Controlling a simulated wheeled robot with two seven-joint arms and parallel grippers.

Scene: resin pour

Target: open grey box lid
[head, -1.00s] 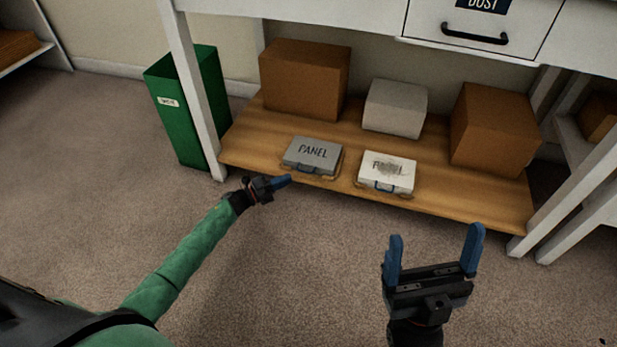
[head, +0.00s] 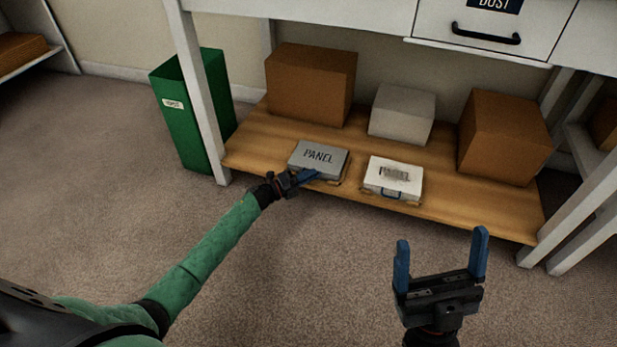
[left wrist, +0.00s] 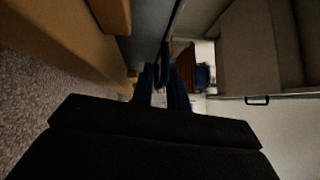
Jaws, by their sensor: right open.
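The grey box (head: 318,157), lettered PANEL on its lid, sits shut near the front edge of the wooden shelf. My left gripper (head: 308,176) is at the box's front side, its blue fingers overlapping the front in the head view. In the left wrist view the fingers (left wrist: 163,88) point at the dark side of the grey box (left wrist: 145,20), close together with a narrow gap; I cannot tell whether they hold anything. The box's front handle is mostly hidden by the fingers in the head view. My right gripper (head: 440,262) is open and empty, over the floor in front of the shelf.
A white box (head: 394,178) with a smudged label stands right of the grey box. Behind are a brown carton (head: 310,85), a pale grey carton (head: 402,114) and another brown carton (head: 505,138). A green bin (head: 185,125) stands left of the white table leg (head: 200,95).

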